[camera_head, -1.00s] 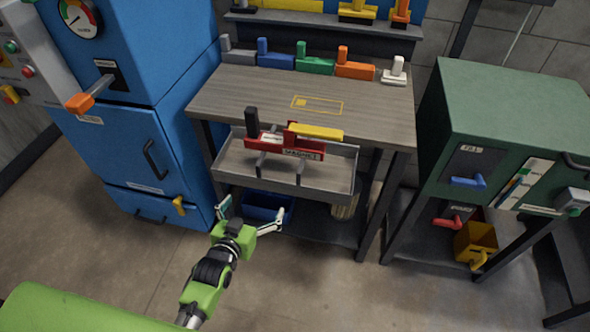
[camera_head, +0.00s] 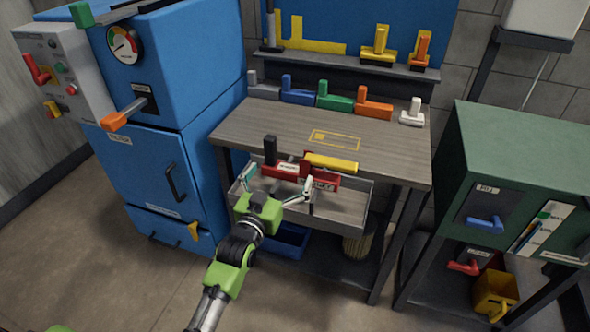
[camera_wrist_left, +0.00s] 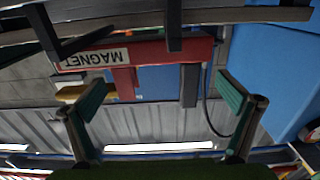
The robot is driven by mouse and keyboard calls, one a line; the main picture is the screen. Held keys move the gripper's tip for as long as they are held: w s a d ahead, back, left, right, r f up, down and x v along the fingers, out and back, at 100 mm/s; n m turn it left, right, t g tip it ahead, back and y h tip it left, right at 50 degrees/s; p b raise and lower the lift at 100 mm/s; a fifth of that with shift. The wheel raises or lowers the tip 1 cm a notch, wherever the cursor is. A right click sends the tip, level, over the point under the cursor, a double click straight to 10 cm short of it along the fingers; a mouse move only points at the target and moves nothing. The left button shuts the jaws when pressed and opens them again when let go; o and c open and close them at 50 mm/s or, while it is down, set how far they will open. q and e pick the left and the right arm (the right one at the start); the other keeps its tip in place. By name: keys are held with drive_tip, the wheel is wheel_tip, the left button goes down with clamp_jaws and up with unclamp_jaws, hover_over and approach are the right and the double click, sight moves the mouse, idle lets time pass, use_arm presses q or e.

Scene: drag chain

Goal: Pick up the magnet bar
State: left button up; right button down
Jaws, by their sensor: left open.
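My left gripper (camera_head: 278,180) is open and empty in front of the bar. In the left wrist view its spread fingers (camera_wrist_left: 162,85) are apart from the bar. My right gripper is not in view.
The wooden tabletop (camera_head: 280,125) is clear in front of a row of coloured blocks. A blue cabinet (camera_head: 150,150) stands left, a green cabinet (camera_head: 530,140) right. Dark tray dividers cross the wrist view. A blue bin (camera_head: 290,242) sits below the tray.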

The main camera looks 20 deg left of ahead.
sight(288, 167)
use_arm(q)
drive_tip(key=w, duration=0.5)
drive_tip(key=shift+d+p, duration=0.15)
drive_tip(key=shift+p, duration=0.15)
drive_tip(key=c, duration=1.2)
drive_tip(key=shift+c, duration=0.6)
drive_tip(key=shift+r, duration=0.1)
